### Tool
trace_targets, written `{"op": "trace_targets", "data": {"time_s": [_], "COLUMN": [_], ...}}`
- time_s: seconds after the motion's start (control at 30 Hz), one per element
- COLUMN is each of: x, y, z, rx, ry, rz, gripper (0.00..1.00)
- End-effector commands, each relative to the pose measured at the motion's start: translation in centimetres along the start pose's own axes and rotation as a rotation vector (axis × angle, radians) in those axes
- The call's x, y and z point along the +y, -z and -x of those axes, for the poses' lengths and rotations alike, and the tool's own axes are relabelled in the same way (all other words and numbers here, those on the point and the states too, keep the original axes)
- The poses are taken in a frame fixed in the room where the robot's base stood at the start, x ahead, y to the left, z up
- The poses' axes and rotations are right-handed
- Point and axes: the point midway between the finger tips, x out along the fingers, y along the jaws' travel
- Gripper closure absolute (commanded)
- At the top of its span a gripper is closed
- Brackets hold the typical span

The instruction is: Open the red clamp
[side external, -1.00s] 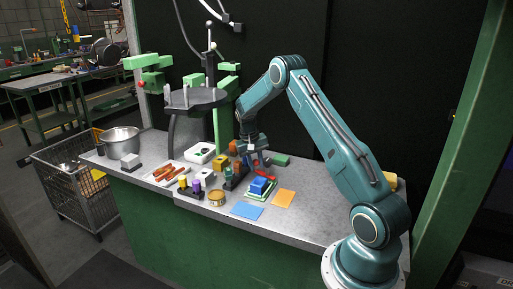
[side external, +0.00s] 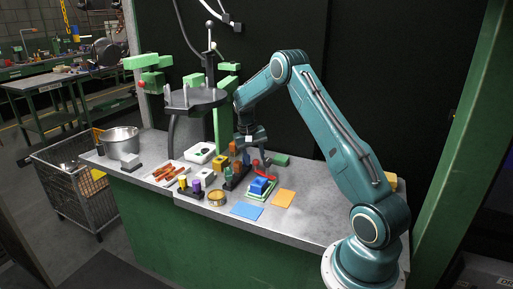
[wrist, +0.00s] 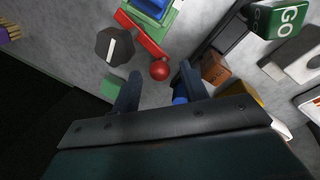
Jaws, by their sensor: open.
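The red clamp (side external: 266,175) is on the bench behind the blue block, in the side external view. In the wrist view its red bar (wrist: 143,36) runs slantwise toward me and a round red ball (wrist: 159,70) shows at the near end. My gripper (wrist: 158,84) is open, with one finger on each side of the ball and the ball a little beyond the tips. In the side external view my gripper (side external: 254,152) is pointing down above the clamp area. I cannot tell whether it touches the clamp.
A blue block (side external: 261,185) on a green base stands in front of the clamp. A dark octagonal piece (wrist: 115,46) is left of the bar. A green GO block (wrist: 280,19) and a brown block (wrist: 214,68) are to the right. Blue (side external: 247,211) and orange (side external: 284,198) sheets lie in front.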

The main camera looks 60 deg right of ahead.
Motion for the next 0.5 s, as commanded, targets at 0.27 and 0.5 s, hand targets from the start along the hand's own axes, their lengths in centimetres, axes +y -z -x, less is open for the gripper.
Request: {"op": "trace_targets", "data": {"time_s": [0.27,0.5], "x": [0.0,0.0], "y": [0.1,0.0], "z": [4.9,8.6], "rx": [0.004,0.003], "ry": [0.001,0.000], "rz": [0.000,0.000], "gripper": [0.56,0.56]}}
